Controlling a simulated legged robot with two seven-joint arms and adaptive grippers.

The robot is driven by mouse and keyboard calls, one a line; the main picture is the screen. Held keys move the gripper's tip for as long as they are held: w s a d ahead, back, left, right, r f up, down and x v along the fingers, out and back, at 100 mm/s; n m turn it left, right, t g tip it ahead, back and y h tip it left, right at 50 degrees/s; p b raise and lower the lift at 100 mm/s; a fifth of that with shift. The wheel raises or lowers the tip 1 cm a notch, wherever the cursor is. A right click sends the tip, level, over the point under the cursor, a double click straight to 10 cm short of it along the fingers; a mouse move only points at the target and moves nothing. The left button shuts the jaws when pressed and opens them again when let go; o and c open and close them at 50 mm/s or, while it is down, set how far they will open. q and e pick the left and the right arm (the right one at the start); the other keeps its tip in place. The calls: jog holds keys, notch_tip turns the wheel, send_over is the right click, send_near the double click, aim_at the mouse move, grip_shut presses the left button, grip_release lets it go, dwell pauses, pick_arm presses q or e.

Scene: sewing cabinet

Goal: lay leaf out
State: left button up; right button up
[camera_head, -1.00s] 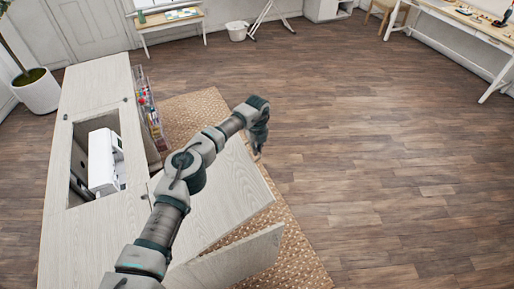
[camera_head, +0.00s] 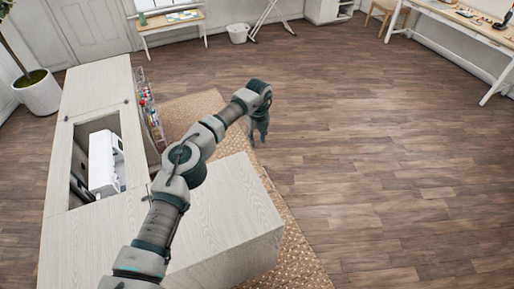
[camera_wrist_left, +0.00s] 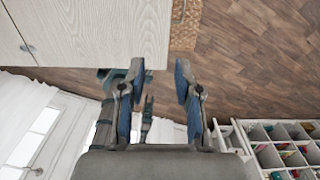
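The pale wood-grain leaf (camera_head: 225,205) extends right from the sewing cabinet (camera_head: 95,225) in the head view and looks about level. A pale upright panel (camera_head: 235,258) stands under its near edge, and their edges look to meet. My left gripper (camera_head: 259,139) points down just beyond the leaf's far right corner. In the left wrist view the gripper (camera_wrist_left: 160,68) is open, its two blue-padded fingers apart with nothing clearly between them. The leaf's corner (camera_wrist_left: 110,30) is close in front of the fingertips; contact cannot be told. My left arm hides part of the leaf. My right gripper is not in view.
A white sewing machine (camera_head: 104,165) sits in the cabinet's recess. A rack of coloured supplies (camera_head: 149,110) is on the cabinet's far side; a compartment organizer (camera_wrist_left: 285,145) shows in the wrist view. A woven rug (camera_head: 195,108) lies underneath. The wooden floor to the right is clear.

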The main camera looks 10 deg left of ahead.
pick_arm(q)
jog(key=shift+d+r, duration=0.15)
jog(key=shift+r, duration=1)
jog(key=shift+d+r, duration=0.15)
jog(key=shift+r, duration=1)
